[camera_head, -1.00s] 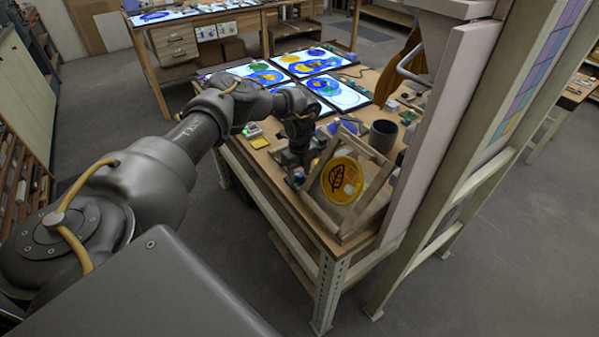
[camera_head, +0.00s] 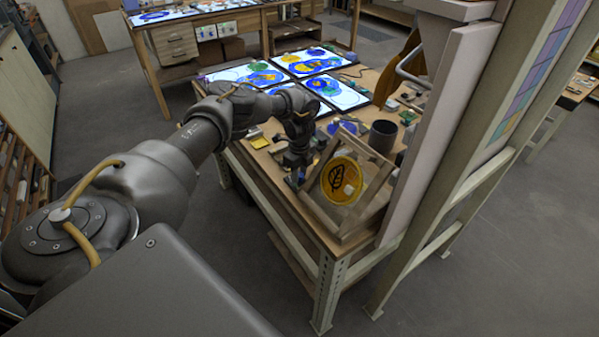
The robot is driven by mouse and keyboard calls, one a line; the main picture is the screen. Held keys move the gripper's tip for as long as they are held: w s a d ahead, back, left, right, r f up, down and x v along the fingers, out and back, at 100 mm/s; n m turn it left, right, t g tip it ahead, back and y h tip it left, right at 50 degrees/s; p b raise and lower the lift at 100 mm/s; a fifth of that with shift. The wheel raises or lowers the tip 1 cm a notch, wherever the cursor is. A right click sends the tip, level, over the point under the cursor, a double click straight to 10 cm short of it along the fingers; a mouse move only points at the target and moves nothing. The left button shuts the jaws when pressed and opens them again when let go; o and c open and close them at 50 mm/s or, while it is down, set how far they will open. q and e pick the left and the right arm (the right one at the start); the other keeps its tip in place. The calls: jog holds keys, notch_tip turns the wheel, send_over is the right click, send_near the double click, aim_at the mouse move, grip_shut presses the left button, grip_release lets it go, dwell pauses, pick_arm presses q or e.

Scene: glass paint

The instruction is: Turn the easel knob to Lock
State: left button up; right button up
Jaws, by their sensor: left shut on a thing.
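A small wooden easel (camera_head: 376,200) stands at the near end of the workbench and holds a round yellow glass disc (camera_head: 341,181) with a dark leaf design. My left gripper (camera_head: 295,180) points down at the left side of the easel frame, close beside it. Its fingers are small and partly dark in this view. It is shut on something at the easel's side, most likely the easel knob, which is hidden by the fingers. I cannot read any Lock marking. My right gripper is not in view.
A dark grey cup (camera_head: 382,136) stands behind the easel. Lit panels with coloured glass (camera_head: 318,60) lie farther back on the bench. A tall white board (camera_head: 440,120) rises close on the right.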

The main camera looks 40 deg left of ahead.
aim_at(300, 174)
pick_arm(q)
jog(key=n+p, duration=0.1)
jog(key=n, duration=0.3)
jog(key=shift+r+n, duration=0.1)
jog(key=shift+n, duration=0.2)
jog(key=shift+n+p, duration=0.9)
jog(key=shift+n, duration=1.3)
jog(key=o, duration=1)
notch_tip(300, 174, up, 4)
jog(key=shift+w+r+b, duration=0.1)
jog(key=shift+r+b, duration=0.1)
jog(key=shift+b, duration=0.1)
notch_tip(300, 174, up, 6)
jog(key=shift+r+p, duration=0.15)
jog(key=shift+p, duration=1)
